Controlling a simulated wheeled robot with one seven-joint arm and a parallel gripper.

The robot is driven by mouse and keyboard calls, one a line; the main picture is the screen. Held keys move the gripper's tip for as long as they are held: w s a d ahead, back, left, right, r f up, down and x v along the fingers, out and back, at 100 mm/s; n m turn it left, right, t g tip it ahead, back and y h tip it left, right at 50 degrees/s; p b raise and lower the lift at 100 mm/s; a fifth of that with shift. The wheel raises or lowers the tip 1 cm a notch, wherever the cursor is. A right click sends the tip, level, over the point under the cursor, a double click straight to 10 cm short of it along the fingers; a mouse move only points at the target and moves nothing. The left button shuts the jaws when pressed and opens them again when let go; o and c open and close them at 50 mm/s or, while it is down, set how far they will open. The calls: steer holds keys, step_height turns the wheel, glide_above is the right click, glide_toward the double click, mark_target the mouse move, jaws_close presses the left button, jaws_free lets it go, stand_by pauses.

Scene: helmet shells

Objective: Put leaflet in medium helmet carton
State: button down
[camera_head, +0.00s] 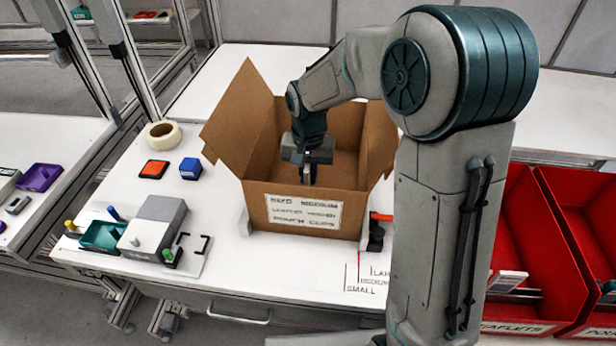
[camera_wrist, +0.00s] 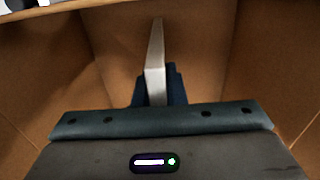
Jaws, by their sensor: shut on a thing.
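An open cardboard carton (camera_head: 262,207) stands on the white table, its flaps spread and a printed label with "MEDIUM" on its front. Its brown inner walls (camera_wrist: 260,60) fill the wrist view. My gripper (camera_head: 306,178) reaches down into the carton's opening. In the wrist view my gripper (camera_wrist: 157,92) is shut on a thin white leaflet (camera_wrist: 155,55), seen nearly edge-on, pointing away from the gripper inside the carton walls. Whether the leaflet touches the carton floor cannot be told. In the head view the leaflet is hidden.
Red bins (camera_head: 520,240) stand at the right, one labelled for leaflets. A tape roll (camera_head: 162,134), an orange pad (camera_head: 154,169), a blue block (camera_head: 190,168) and a grey device (camera_head: 152,228) lie left of the carton. The table behind the carton is clear.

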steer(key=shift+f, duration=0.75)
steer(key=shift+f, duration=0.25)
steer(key=c, duration=1.5)
jaws_free()
steer(key=shift+r, duration=0.1)
steer(key=shift+r, duration=0.1)
step_height(320, 180, up, 12)
steer(key=shift+r, duration=0.1)
